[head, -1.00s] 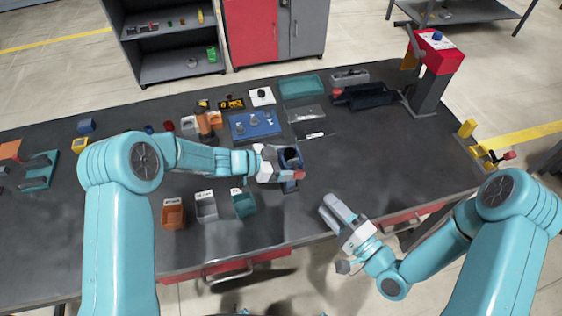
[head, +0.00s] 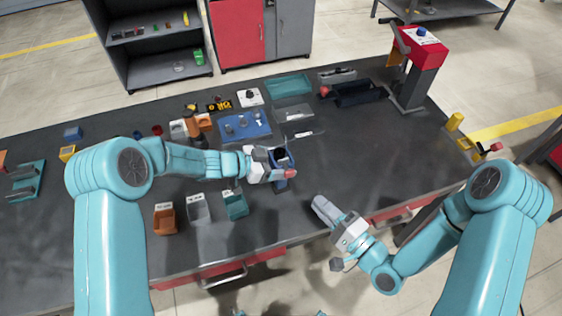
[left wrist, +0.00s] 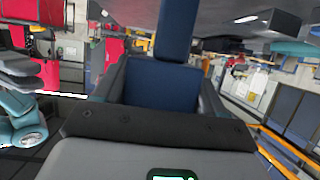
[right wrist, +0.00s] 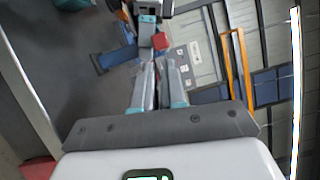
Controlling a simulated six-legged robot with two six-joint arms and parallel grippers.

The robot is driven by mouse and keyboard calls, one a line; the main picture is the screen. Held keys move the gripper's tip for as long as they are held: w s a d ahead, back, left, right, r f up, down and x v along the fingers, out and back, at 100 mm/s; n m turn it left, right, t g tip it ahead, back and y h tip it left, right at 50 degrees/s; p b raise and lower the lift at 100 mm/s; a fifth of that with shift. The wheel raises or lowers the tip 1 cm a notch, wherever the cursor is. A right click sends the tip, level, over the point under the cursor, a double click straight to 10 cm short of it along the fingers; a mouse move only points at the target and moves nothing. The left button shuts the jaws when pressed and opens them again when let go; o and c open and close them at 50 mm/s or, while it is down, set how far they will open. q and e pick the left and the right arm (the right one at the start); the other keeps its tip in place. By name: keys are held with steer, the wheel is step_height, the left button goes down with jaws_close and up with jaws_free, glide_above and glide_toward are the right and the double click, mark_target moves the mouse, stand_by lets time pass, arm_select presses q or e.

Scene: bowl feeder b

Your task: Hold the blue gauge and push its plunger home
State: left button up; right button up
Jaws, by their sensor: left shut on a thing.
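The blue gauge (head: 281,154) is held above the table near its front middle. My left gripper (head: 274,166) is shut on it; in the left wrist view the gauge (left wrist: 160,85) fills the space between the fingers. A red piece (head: 290,173) shows at the gauge's near end; I cannot tell for sure that it is the plunger. In the right wrist view the gauge (right wrist: 115,58) and the red piece (right wrist: 160,41) lie beyond my fingertips. My right gripper (head: 319,204) is empty, its fingers together, apart from the gauge to its lower right.
Orange (head: 165,220), grey (head: 198,210) and teal (head: 235,206) bins stand left of the gauge. A blue tray (head: 243,126) with parts lies behind it. A red-topped press (head: 424,55) stands at the back right. The table's right part is mostly clear.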

steer(key=shift+f+n, duration=0.15)
steer(key=shift+n, duration=0.35)
jaws_close()
steer(key=d+f+n+g+h, duration=0.6)
steer(key=f+n+h, duration=0.3)
steer(key=f+n, duration=0.15)
steer(key=a+r+n, duration=0.4)
steer(key=a+r, duration=0.6)
steer(key=r, duration=0.2)
steer(key=shift+w+a+r, duration=0.1)
steer(key=shift+w+a, duration=0.3)
steer(key=shift+w, duration=0.5)
steer(key=shift+w+a+f, duration=0.1)
steer(key=shift+w+a, duration=0.3)
steer(key=shift+w, duration=0.5)
steer(key=shift+w+a+r, duration=0.1)
steer(key=shift+w+a, duration=0.3)
steer(key=shift+w, duration=0.5)
